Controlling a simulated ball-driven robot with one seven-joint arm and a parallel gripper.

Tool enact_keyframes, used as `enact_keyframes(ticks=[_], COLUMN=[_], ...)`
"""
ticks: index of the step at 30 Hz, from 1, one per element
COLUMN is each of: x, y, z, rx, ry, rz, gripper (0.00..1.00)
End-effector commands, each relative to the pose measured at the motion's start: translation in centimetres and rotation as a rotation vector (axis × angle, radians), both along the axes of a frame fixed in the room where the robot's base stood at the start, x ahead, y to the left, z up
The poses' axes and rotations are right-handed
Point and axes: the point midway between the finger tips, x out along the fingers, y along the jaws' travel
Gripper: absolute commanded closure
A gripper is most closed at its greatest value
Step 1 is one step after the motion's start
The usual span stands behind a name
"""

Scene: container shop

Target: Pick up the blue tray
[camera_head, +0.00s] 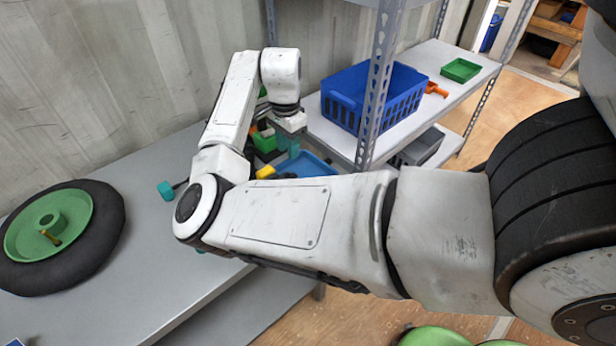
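A shallow blue tray (313,166) lies near the far right end of the grey workbench, beside the metal shelving. My forearm hides its near edge. My gripper (288,151) points down at the tray's left side, with teal fingers close to its far left rim. The fingers overlap in this view, so their opening and any contact with the tray cannot be made out.
Green and yellow items (265,142) lie left of the tray. A blue slatted crate (372,98) and a green tray (460,70) sit on the shelf. A shelf post (378,75) rises right of my gripper. A wheel (62,235) lies on the bench's left.

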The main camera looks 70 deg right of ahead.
Motion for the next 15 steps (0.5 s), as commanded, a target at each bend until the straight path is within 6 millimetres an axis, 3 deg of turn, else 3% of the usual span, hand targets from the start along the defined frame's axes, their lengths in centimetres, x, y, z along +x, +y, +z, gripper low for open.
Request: enact_keyframes(ticks=[7, 15], x=[0.0, 0.0], y=[-0.5, -0.5], z=[-3.3, -3.9], rx=[0.001, 0.001], ry=[0.0, -0.001], rz=[0.0, -0.001], gripper=[0.67, 0.67])
